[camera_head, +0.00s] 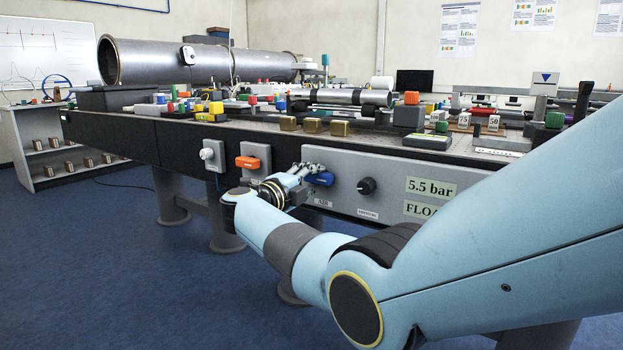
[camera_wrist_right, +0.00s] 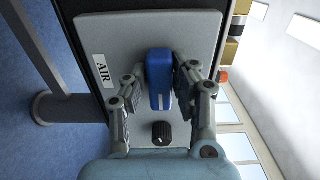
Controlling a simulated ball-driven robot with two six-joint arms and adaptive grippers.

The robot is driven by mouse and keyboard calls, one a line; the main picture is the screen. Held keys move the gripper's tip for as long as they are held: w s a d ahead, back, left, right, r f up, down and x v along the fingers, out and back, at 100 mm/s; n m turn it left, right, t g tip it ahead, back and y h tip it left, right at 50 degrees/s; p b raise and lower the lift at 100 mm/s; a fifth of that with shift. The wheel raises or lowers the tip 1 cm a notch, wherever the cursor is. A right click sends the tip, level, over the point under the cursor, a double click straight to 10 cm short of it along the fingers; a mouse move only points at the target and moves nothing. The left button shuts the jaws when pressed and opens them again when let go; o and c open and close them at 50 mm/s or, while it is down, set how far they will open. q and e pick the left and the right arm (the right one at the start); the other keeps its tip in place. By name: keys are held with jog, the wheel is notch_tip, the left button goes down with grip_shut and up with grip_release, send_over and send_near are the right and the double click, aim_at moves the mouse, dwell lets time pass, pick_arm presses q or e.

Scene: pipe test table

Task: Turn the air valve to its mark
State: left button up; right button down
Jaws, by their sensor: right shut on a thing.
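The air valve has a blue handle (camera_head: 321,179) on the grey front panel of the table, above a small label that reads AIR in the wrist view. My right gripper (camera_head: 304,174) is at the handle, its arm coming in from the right. In the right wrist view the blue handle (camera_wrist_right: 160,80) lies between the two fingers of my right gripper (camera_wrist_right: 163,88), which is shut on it. The valve's mark cannot be made out. My left gripper is not in view.
An orange handle (camera_head: 247,162) and a white knob (camera_head: 207,154) sit left of the valve. A black knob (camera_head: 366,185) is to its right, near a 5.5 bar label (camera_head: 431,188). Brass blocks (camera_head: 340,129) stand on the table edge above. The floor in front is clear.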

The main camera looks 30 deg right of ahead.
jog(key=shift+f, duration=0.1)
jog(key=c, duration=1.5)
grip_release()
jog(key=o, duration=0.4)
jog(key=shift+a, duration=0.1)
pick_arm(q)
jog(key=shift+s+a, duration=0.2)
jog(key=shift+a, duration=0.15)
pick_arm(e)
jog(key=v, duration=0.7)
jog(key=shift+a, duration=0.2)
